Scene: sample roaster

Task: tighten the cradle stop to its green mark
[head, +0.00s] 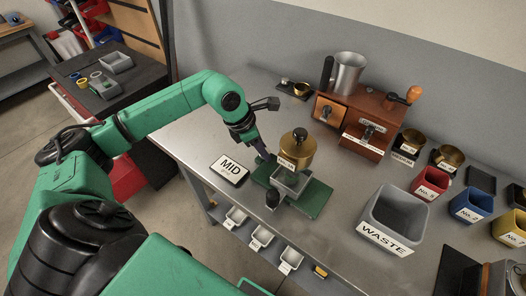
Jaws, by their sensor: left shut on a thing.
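The green cradle plate (316,202) lies on the grey table, with a grey square pan (290,184) on it and a dark knob (272,199) at the pan's front. A brass vessel (297,151) with a black top knob stands over the pan. My left gripper (266,158) reaches down at the plate's back left corner, beside the brass vessel. It is shut on a small part there, apparently the cradle stop, mostly hidden by the fingers. The green mark cannot be made out. My right gripper is not in view.
A MID card (230,169) lies left of the plate. A wooden machine (352,125) with a metal cylinder stands behind. A grey WASTE bin (394,218) and coloured numbered bins (429,184) are at right. Small white trays (261,237) sit below the front edge.

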